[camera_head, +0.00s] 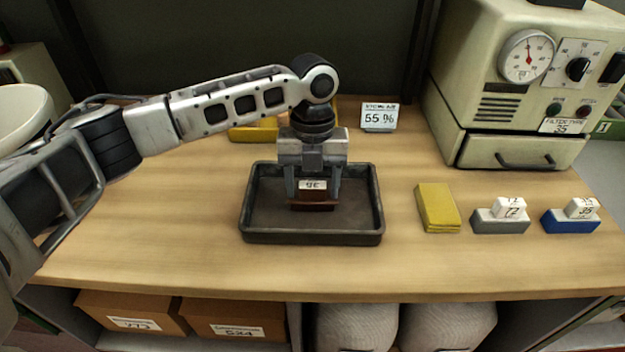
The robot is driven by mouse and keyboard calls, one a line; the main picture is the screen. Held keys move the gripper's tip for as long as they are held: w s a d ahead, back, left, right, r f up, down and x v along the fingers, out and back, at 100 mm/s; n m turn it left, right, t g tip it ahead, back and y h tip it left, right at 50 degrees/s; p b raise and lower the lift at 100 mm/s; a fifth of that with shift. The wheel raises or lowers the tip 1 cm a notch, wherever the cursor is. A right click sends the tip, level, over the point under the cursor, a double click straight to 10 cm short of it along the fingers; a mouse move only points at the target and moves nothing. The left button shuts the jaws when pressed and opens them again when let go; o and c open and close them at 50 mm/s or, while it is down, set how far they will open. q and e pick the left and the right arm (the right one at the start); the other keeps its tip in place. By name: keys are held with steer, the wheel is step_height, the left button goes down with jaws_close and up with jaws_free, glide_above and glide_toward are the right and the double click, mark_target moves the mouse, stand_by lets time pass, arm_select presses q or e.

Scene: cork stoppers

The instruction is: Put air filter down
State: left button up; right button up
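My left gripper (313,190) points straight down over the dark tray (372,205) in the middle of the table. Its two fingers stand on either side of a small dark reddish-brown block with a white label, which I take as the air filter (314,202). The fingers look shut on it. The filter is upright, inside the tray's outline and low towards its floor; I cannot tell whether its underside touches the floor. My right gripper is not in view.
Right of the tray lie a yellow block (437,208), a grey block (499,222) and a blue block (570,221), the last two with white tops. A cream machine (490,110) with a gauge stands behind them. A 55 % sign (379,117) stands behind the tray. The table's front left is clear.

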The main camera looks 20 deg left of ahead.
arm_select(q)
steer(key=shift+r, duration=0.1)
step_height(320, 180, up, 12)
steer(key=w, duration=0.1)
steer(key=shift+w+a+b, duration=0.2)
steer(key=shift+b, duration=0.2)
steer(key=shift+r, duration=0.1)
stand_by(0.4)
